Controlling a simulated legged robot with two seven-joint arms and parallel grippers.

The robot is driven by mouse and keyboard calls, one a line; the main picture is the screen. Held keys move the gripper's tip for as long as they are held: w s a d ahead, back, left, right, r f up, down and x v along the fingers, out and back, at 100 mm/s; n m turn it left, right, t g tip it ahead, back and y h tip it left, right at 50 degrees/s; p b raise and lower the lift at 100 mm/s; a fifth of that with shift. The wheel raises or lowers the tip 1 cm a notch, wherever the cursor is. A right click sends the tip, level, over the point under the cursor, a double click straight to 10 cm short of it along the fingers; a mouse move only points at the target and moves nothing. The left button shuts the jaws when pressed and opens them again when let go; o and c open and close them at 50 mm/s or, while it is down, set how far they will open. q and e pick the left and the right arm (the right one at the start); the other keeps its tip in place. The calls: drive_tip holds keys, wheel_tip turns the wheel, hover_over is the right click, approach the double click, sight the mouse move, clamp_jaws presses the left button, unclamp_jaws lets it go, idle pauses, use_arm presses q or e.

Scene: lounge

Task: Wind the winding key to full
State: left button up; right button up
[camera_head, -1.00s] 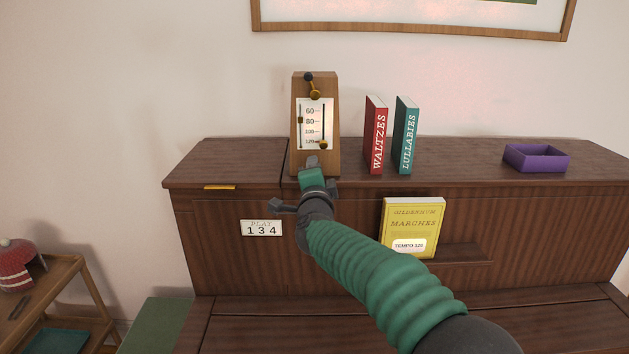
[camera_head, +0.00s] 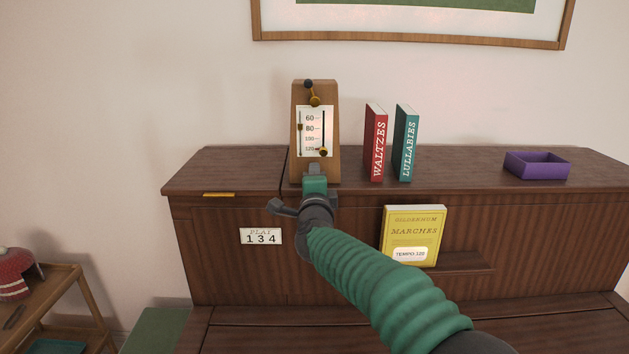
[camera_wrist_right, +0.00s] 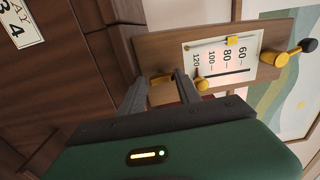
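The wooden metronome-like box (camera_head: 328,170) stands on the cabinet top, its scale reading 60 to 120. A brass crank with a dark ball end (camera_head: 315,101) is at its top; it also shows in the wrist view (camera_wrist_right: 281,60). A brass slider (camera_head: 322,153) sits by 120. My right gripper (camera_head: 314,169) is at the box's lower front, hiding part of its base. In the wrist view its fingers (camera_wrist_right: 162,82) stand apart with a small brass piece (camera_wrist_right: 161,79) between them; whether they touch it is unclear. I cannot tell which brass part is the winding key. My left gripper is not in view.
Red (camera_head: 376,145) and teal (camera_head: 405,145) books stand right of the box, and a purple tray (camera_head: 536,166) farther right. A yellow book (camera_head: 413,230) rests on a ledge below. The cabinet top's left part is clear.

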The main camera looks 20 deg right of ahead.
drive_tip(key=b+v, duration=0.1)
drive_tip(key=v, duration=1.5)
drive_tip(key=shift+s+b, duration=0.35)
drive_tip(key=shift+b, duration=0.05)
drive_tip(key=shift+a, duration=0.15)
drive_tip(key=s+a+f+n+g+y+p, duration=0.1)
drive_tip(key=s+f+n+g+y+p, duration=0.2)
drive_tip(key=f+n, duration=0.5)
drive_tip(key=s+a+f+n+g+y+p, duration=0.1)
drive_tip(key=s+f+n+g+y+p, duration=0.3)
drive_tip(key=f, duration=0.6)
drive_tip(key=s+d+f+n+g+h, duration=0.1)
drive_tip(key=s+d+f+n+g, duration=0.1)
drive_tip(key=s+f+n+g, duration=0.2)
drive_tip(key=s+d+f+n+g+h+p, duration=0.1)
drive_tip(key=s+d+f+n+g, duration=0.1)
drive_tip(key=s+f, duration=0.8)
drive_tip(key=s+n+g, duration=0.1)
drive_tip(key=s+n, duration=0.1)
drive_tip(key=s, duration=0.1)
drive_tip(key=shift+s+d+n+g, duration=0.2)
drive_tip(key=shift+d+n+g, duration=0.2)
